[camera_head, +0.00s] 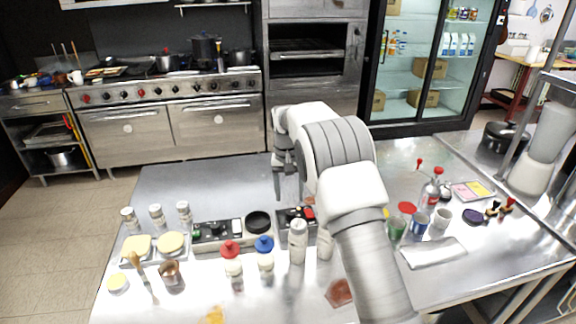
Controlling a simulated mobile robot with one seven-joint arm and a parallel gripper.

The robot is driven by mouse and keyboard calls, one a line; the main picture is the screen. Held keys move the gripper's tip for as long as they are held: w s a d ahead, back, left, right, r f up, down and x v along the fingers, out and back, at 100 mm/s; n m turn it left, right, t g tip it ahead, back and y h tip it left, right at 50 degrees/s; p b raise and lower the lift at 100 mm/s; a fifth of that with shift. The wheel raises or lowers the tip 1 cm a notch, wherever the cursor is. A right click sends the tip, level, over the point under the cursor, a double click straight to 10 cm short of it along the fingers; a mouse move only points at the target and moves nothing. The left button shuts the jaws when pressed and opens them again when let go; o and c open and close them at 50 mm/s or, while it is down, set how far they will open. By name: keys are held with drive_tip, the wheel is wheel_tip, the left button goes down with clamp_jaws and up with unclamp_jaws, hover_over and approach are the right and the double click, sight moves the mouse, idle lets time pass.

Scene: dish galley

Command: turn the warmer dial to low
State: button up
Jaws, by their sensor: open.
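A low metal unit with black control panels stands on the steel table. Its left panel (217,231) carries small knobs and a green spot. A round black pan or plate (258,222) sits in the middle. A second black panel (291,215) with a red part (308,212) is at the right, partly hidden by bottles. I cannot tell which knob is the warmer dial or read its setting. My gripper (289,190) points down above and behind the right panel, open and apparently empty, touching nothing that I can see.
Pale bottles (298,242) and red- and blue-capped bottles (264,254) stand in front of the unit. Several shakers (157,216) are at the left. Cans, cups and a folded cloth (433,252) lie right of my arm. The table's back left (205,182) is clear.

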sight(288, 212)
wheel_tip(288, 212, up, 11)
drive_tip(key=shift+a+p, duration=0.25)
drive_tip(key=shift+p, duration=0.1)
drive_tip(key=shift+r, duration=0.1)
drive_tip(key=s+d+r+t+y, duration=0.1)
drive_tip(key=s+d+r, duration=0.4)
drive_tip(key=s+r, duration=0.3)
drive_tip(key=s+d+r+t, duration=0.2)
drive_tip(key=s+d+r, duration=0.35)
drive_tip(key=s, duration=0.35)
drive_tip(key=s+d+f+t, duration=0.1)
drive_tip(key=s+f, duration=0.1)
drive_tip(key=s, duration=0.9)
drive_tip(key=s+d+f+t, duration=0.1)
drive_tip(key=s+d+f, duration=0.1)
drive_tip(key=s, duration=0.9)
drive_tip(key=shift+d+f+t, duration=0.15)
drive_tip(key=shift+f+t, duration=0.15)
drive_tip(key=shift+f, duration=0.35)
